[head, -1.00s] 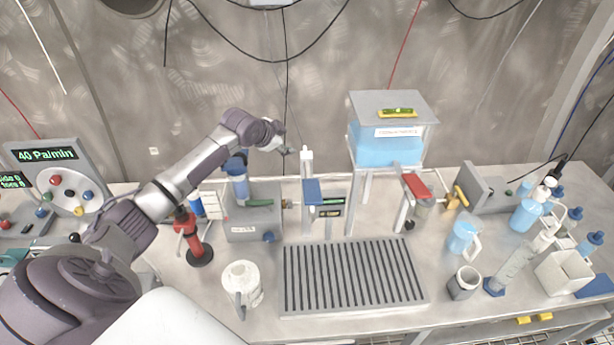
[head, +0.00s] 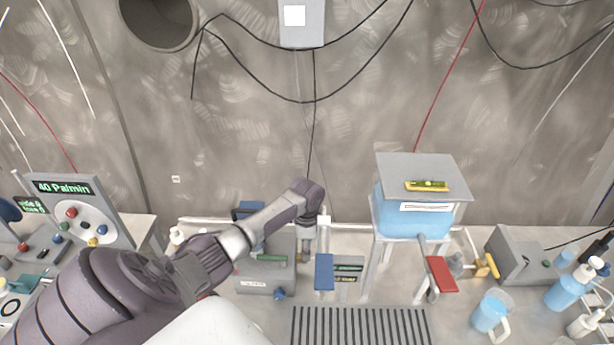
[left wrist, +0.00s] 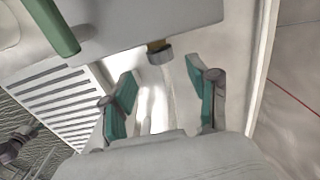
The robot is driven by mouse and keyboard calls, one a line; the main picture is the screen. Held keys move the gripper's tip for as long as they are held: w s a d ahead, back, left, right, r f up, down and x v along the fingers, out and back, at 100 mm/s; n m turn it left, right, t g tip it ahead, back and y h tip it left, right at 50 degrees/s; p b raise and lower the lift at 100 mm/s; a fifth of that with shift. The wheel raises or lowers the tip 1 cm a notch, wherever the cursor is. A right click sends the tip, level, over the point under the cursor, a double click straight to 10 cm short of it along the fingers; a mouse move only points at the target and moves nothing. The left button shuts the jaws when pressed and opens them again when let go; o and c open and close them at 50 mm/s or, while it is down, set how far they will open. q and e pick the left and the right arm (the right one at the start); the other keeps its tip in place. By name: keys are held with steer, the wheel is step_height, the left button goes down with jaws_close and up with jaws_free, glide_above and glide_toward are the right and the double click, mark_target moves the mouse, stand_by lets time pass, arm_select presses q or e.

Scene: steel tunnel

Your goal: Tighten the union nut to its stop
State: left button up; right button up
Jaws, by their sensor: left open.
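The union nut (left wrist: 160,54) shows in the left wrist view as a short grey ring on a brass stub at the edge of the grey box (left wrist: 150,22). My left gripper (left wrist: 160,68) is open, with its two green-padded fingers apart. The nut appears between and just beyond the fingertips, and nothing is held. In the head view my left gripper (head: 306,256) points down at the right end of the grey box (head: 265,283) with the green handle (head: 272,258). It largely hides the nut there. My right gripper is not in view.
Further right are the blue water tank (head: 410,215) on legs and a red handle (head: 441,274). A slatted drain grate (head: 360,326) lies in front. A control panel (head: 75,212) stands at the left.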

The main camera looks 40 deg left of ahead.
arm_select(q)
steer(key=shift+w+f, duration=0.1)
steer(key=shift+f, duration=2.55)
jaws_close()
